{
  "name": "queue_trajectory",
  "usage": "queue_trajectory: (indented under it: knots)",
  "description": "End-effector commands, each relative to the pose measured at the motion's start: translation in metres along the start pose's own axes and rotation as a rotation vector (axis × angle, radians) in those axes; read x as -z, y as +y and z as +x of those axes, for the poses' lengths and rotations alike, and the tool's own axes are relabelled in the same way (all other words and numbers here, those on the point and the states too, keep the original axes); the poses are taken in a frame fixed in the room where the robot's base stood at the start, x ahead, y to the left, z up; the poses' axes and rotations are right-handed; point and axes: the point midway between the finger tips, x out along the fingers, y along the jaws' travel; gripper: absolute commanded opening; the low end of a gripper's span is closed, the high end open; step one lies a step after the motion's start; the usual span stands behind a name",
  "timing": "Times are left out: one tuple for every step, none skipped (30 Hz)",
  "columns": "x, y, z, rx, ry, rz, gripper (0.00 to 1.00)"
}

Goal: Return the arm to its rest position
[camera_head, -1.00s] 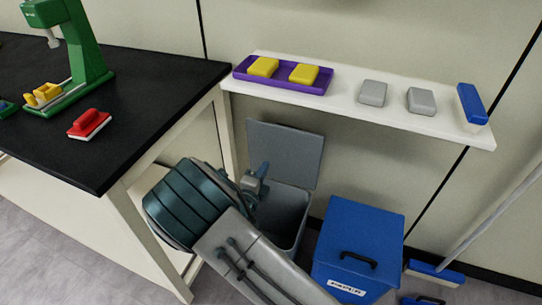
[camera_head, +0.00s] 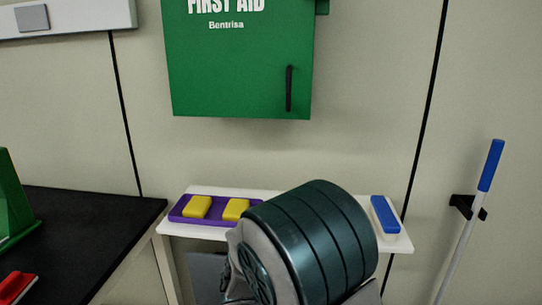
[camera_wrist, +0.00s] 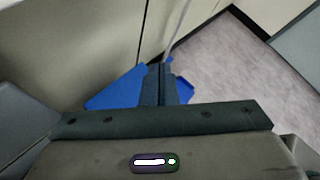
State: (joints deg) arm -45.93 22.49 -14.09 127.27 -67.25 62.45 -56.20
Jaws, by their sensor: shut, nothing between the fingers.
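My gripper (camera_wrist: 159,70) shows in the wrist view, its dark fingers shut together with nothing between them. It points down past a blue bin (camera_wrist: 112,91) toward the grey floor (camera_wrist: 235,60). In the head view my dark teal and grey arm stands raised at the lower middle, in front of the white shelf (camera_head: 400,240). My gripper itself is not visible in that view.
The shelf bears a purple tray (camera_head: 182,217) with yellow blocks and a blue-and-white brush (camera_head: 385,214). A green first aid cabinet (camera_head: 240,65) hangs above. A black bench (camera_head: 85,215) stands left, a blue-handled pole (camera_head: 470,225) right.

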Motion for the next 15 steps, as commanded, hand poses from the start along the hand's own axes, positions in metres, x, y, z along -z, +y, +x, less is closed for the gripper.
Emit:
queue_trajectory:
  knots:
    - [-0.015, -0.026, -0.001, 0.033, 0.079, 0.140, 0.00]
    - [-0.018, -0.038, -0.002, 0.053, 0.124, 0.222, 0.00]
    - [-0.021, -0.054, -0.003, 0.080, 0.182, 0.330, 0.00]
    - [-0.024, -0.065, -0.004, 0.102, 0.224, 0.413, 0.00]
    - [-0.026, -0.077, -0.006, 0.125, 0.265, 0.495, 0.00]
    - [-0.028, -0.091, -0.009, 0.156, 0.317, 0.605, 0.00]
    - [-0.030, -0.101, -0.012, 0.179, 0.355, 0.688, 0.00]
    - [-0.032, -0.111, -0.015, 0.203, 0.392, 0.770, 0.00]
    - [-0.035, -0.123, -0.020, 0.237, 0.440, 0.880, 0.00]
    - [-0.037, -0.132, -0.024, 0.263, 0.474, 0.964, 0.00]
    - [-0.038, -0.140, -0.029, 0.289, 0.509, 1.046, 0.00]
    - [-0.041, -0.151, -0.036, 0.323, 0.553, 1.155, 0.00]
    - [-0.043, -0.158, -0.041, 0.351, 0.585, 1.238, 0.00]
    - [-0.045, -0.166, -0.046, 0.380, 0.616, 1.320, 0.00]
    - [-0.048, -0.174, -0.054, 0.416, 0.657, 1.430, 0.00]
